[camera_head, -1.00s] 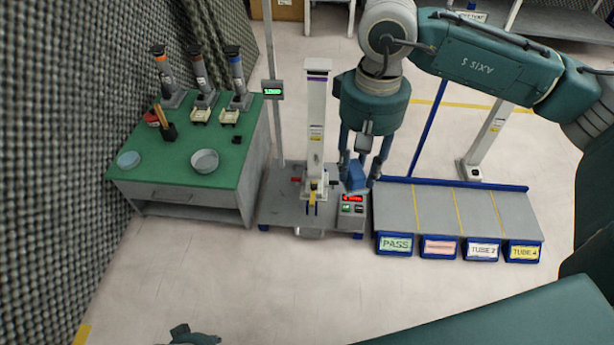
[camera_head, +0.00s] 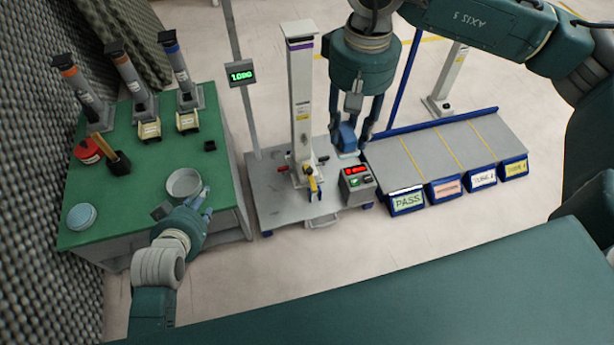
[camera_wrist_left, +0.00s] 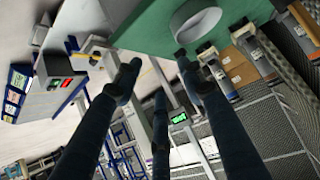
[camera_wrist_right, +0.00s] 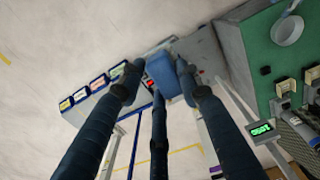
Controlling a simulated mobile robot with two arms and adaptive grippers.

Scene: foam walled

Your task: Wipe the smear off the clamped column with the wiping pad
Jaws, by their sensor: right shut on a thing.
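The clamped column (camera_head: 302,110) stands upright, pale and tall, on a grey base plate (camera_head: 268,215), with a yellow-and-black clamp at its foot. A dark purple band shows near its top; I cannot tell a smear for sure. My right gripper (camera_head: 354,140) points down just right of the column, shut on the blue wiping pad (camera_head: 345,138). The pad also shows between the fingers in the right wrist view (camera_wrist_right: 165,72). The pad looks apart from the column. My left gripper (camera_head: 200,205) is open and empty in front of the green table, near the metal bowl (camera_head: 185,184).
A button box (camera_head: 357,182) and labelled bins (camera_head: 407,200) lie right of the column. A display post (camera_head: 241,73) stands at its left.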

